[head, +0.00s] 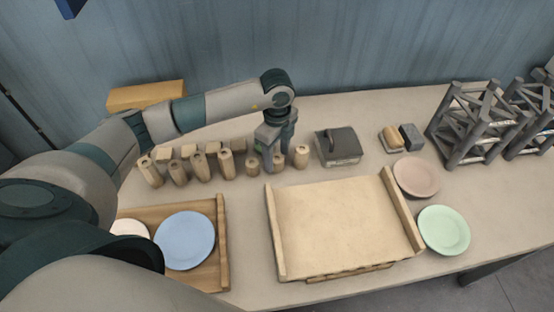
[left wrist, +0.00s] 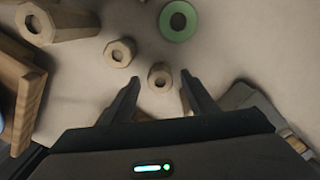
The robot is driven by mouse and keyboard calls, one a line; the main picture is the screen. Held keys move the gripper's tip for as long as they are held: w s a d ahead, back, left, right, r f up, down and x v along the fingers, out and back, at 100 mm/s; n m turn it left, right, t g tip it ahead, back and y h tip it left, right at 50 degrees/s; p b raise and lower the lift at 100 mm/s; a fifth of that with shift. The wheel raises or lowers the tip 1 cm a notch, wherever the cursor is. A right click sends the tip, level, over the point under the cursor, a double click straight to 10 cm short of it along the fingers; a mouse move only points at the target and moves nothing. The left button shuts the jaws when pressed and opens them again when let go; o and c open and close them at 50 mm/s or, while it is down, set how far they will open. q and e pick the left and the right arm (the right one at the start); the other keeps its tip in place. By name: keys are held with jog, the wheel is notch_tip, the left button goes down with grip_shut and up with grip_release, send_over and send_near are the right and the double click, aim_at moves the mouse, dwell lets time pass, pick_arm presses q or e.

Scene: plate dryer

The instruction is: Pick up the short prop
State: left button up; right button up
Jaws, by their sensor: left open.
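Several wooden props with holes in their tops stand in a row on the table, taller ones (head: 201,168) to the left and short ones to the right. My left gripper (head: 276,156) points down over the right part of the row. In the left wrist view the left gripper (left wrist: 160,84) is open, and a short prop (left wrist: 160,74) stands between its fingertips, with a gap on each side. Another short prop (left wrist: 120,53) and a taller prop (left wrist: 40,23) stand beyond the left finger. My right gripper is not in view.
A dark grey box (head: 338,146) stands right of the row. A wooden tray (head: 345,225) lies in front, and a left tray (head: 222,240) holds a blue plate (head: 185,240). Pink (head: 417,177) and green (head: 444,231) plates and grey lattice racks (head: 470,125) are at right.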

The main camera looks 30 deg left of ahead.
pick_arm(q)
jog(key=shift+f, duration=1)
jog(key=c, duration=1.2)
